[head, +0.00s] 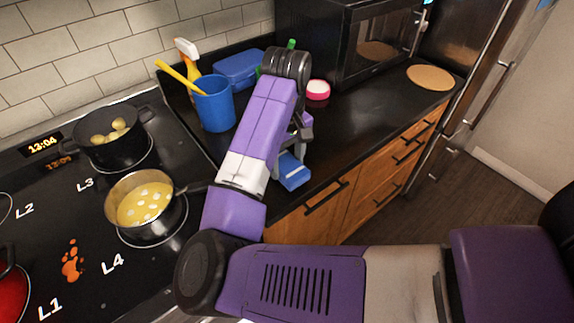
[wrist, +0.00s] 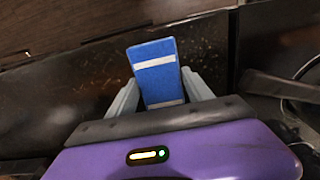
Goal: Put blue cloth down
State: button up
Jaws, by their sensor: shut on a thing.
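The blue cloth (wrist: 158,77) is a blue block-like piece with white stripes, between the fingers in the wrist view. It also shows in the head view (head: 293,171), at the counter's front edge below my arm. My gripper (wrist: 160,95) is shut on the cloth. In the head view my arm hides most of the gripper. I cannot tell whether the cloth touches the counter (head: 338,140).
A blue cup (head: 214,104) with a yellow utensil, a spray bottle (head: 187,52), a blue box (head: 238,69) and a pink-and-white round item (head: 318,90) stand behind. A microwave (head: 365,45) and round board (head: 430,78) are at right. Pots, including one with yellow liquid (head: 145,204), sit on the stove left.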

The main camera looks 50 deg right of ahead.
aim_at(287, 164)
jog(key=shift+f, duration=0.65)
jog(key=shift+f, duration=0.1)
jog(key=o, duration=1.5)
notch_tip(287, 164, up, 12)
jog(key=shift+r+p, duration=0.15)
jog(key=shift+p, duration=0.4)
